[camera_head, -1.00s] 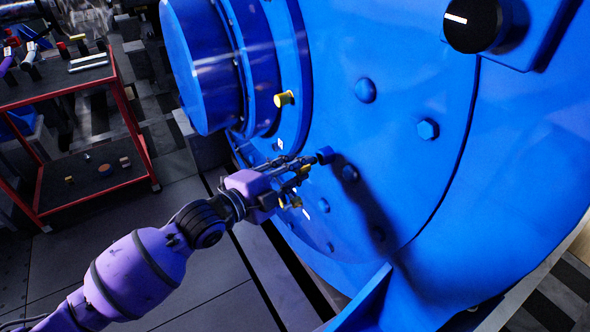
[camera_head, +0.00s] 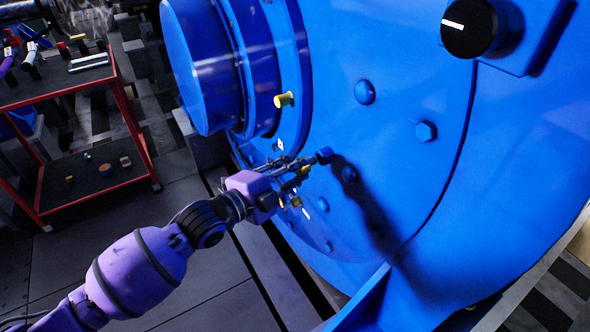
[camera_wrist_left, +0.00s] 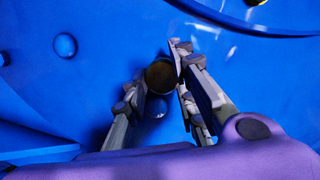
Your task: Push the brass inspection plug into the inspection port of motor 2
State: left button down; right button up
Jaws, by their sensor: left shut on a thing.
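The large blue motor (camera_head: 395,185) fills the right of the head view. My left gripper (camera_head: 299,174) is close to its round front face, low beside the protruding hub. In the left wrist view my left gripper (camera_wrist_left: 157,72) has a finger on each side of the dark brass round end of the inspection plug (camera_wrist_left: 160,76) and is shut on it. The plug lies in front of the blue face. The fingers hide the port and the plug's far end, so I cannot tell whether the plug is in the port. My right gripper is not in view.
A brass-coloured fitting (camera_head: 284,99) sticks out of the motor's flange. Blue bolt heads (camera_head: 426,131) and a black knob (camera_head: 470,27) stand out from the motor. A red-framed cart (camera_head: 140,140) with tools and small parts stands at the left. The floor between is clear.

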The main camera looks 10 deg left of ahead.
aim_at(309, 166)
pick_arm(q)
jog(key=shift+w+d, duration=0.5)
dwell(0.5)
jog(key=shift+d+p+x, duration=0.2)
jog(key=shift+p+x, duration=0.15)
jog(key=shift+x, duration=0.7)
jog(key=c, duration=1.4)
grip_release()
jog(key=shift+s+r, duration=0.1)
jog(key=shift+r, duration=0.05)
jog(key=shift+o, duration=0.2)
jog(key=shift+s+a, duration=0.15)
jog(key=shift+s, duration=0.1)
jog(key=v, duration=1.1)
jog(key=shift+s, duration=0.2)
